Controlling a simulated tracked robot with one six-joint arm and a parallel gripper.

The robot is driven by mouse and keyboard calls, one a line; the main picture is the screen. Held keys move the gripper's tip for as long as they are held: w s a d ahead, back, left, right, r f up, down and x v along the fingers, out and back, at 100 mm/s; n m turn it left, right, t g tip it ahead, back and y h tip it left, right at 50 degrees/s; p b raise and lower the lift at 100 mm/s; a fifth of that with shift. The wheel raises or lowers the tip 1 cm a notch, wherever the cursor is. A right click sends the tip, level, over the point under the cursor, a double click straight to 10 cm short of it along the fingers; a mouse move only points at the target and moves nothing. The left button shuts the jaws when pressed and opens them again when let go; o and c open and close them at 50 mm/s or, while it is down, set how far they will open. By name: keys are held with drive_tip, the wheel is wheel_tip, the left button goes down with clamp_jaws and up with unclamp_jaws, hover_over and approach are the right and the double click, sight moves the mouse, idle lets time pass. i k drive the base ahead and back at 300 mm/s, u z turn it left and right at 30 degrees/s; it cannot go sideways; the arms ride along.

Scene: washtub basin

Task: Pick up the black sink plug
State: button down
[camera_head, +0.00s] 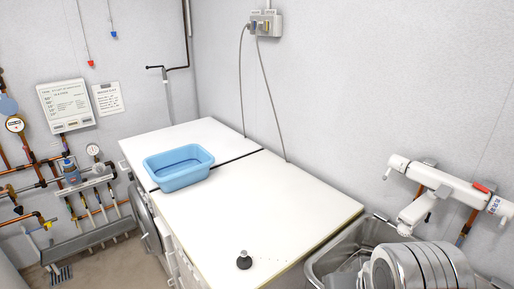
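The black sink plug (244,263) stands on the white countertop (285,200), near its front edge and left of the metal basin. It has a round black base with a small silver knob on top. Nothing touches it from above.
A light blue plastic tub (178,178) sits farther back on the counter. A metal basin (322,264) lies at the lower right, below a white wall tap (440,183). A ribbed silver shape (425,266) fills part of the basin area. The counter between plug and tub is mostly clear.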

sight(243, 262)
drive_tip(key=u, duration=0.7)
drive_tip(key=k, duration=0.1)
drive_tip(key=u, duration=0.05)
